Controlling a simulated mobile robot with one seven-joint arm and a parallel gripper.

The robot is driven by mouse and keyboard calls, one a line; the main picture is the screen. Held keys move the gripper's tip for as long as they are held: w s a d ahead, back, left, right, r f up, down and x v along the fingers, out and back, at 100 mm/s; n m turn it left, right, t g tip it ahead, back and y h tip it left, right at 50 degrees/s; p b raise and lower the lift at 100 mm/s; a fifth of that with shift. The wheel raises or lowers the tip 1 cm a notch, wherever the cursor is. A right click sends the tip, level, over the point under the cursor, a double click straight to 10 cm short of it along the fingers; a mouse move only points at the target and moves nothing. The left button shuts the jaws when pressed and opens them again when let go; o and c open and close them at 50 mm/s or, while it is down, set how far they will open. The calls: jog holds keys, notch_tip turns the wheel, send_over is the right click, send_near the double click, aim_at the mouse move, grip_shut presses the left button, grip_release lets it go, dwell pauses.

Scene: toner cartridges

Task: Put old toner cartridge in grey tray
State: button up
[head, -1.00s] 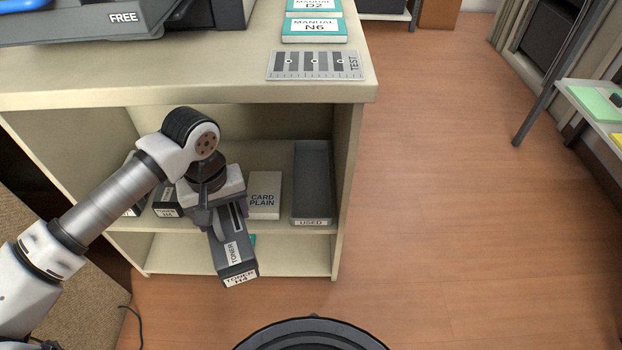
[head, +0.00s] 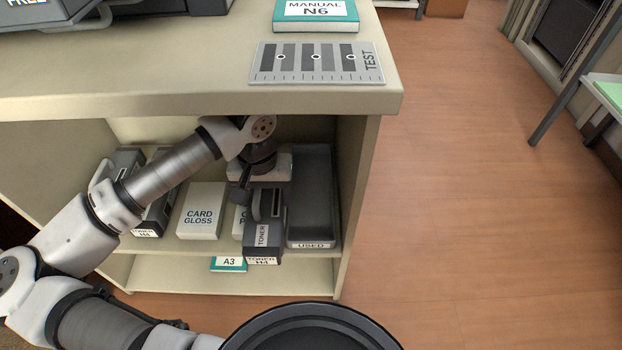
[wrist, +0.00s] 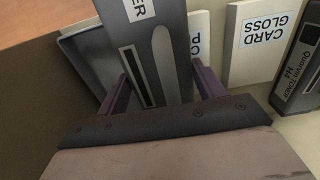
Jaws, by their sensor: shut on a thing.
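My gripper (head: 257,198) is shut on a dark grey toner cartridge (head: 277,234) with white TONER labels, at the shelf opening. In the wrist view the cartridge (wrist: 150,42) is between the two purple fingers. The grey tray (head: 312,190) stands on the shelf against the right wall, with a USED label on its front. It looks empty where I can see into it. The cartridge is just left of the tray and not in it. I cannot tell whether the cartridge touches the shelf. The tray (wrist: 88,55) also shows at the left of the wrist view.
A CARD GLOSS box (head: 201,210) and a partly hidden white box stand left of the cartridge. Other toner cartridges (head: 155,215) stand further left. A teal A3 box (head: 229,264) is on the lower shelf. The countertop (head: 200,85) overhangs my arm.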

jog(key=w+d, duration=0.2)
jog(key=d, duration=0.1)
jog(key=w+d+b, duration=0.1)
jog(key=w+d, duration=0.4)
jog(key=d, duration=0.1)
jog(key=shift+w+b, duration=0.3)
jog(key=shift+b, duration=0.1)
jog(key=shift+f+b, duration=0.85)
jog(key=shift+f, duration=0.85)
jog(key=shift+f, duration=0.25)
jog(key=o, duration=1.6)
jog(key=shift+r, duration=0.1)
jog(key=shift+r+p, duration=1.4)
jog(key=shift+r, duration=2.45)
